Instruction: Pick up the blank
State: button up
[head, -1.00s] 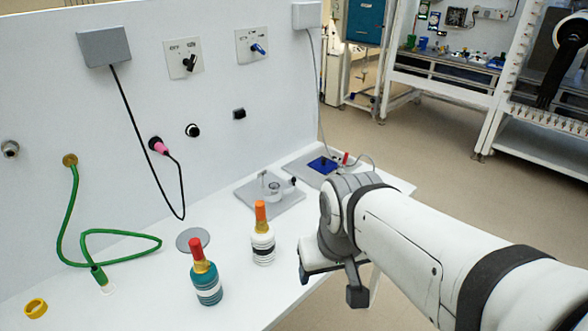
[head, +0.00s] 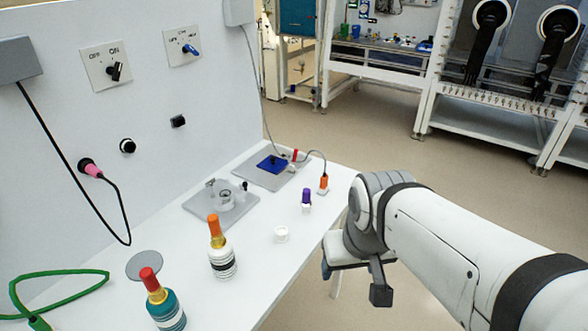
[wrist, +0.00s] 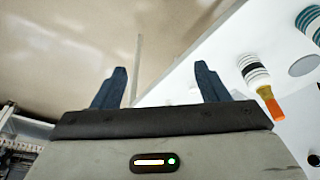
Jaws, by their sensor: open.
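No thing here is clearly marked as the blank. Candidates on the white bench are a small white round piece (head: 281,234), a small purple-topped piece (head: 306,201) and a dark blue square block (head: 271,164) on a grey plate. My gripper (wrist: 160,82) is open, with its two dark blue fingers apart and nothing between them. In the head view my gripper (head: 345,262) is just off the bench's right edge, right of the white piece, with its fingers mostly hidden by the wrist.
An orange-topped bottle (head: 222,258) and a red-topped teal bottle (head: 165,308) stand at the front. A grey fixture (head: 221,203) and an orange plug (head: 324,184) with a cable are farther back. A panel with switches (head: 115,70) rises at left.

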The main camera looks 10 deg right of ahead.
aim_at(306, 201)
jog(key=z, duration=0.05)
jog(key=k, duration=1.2)
jog(key=z, duration=0.65)
jog(key=i, duration=2.3)
jog(key=u, duration=0.75)
jog(key=k, duration=0.75)
jog(key=u, duration=0.05)
jog(key=i, duration=0.9)
jog(key=z, duration=0.1)
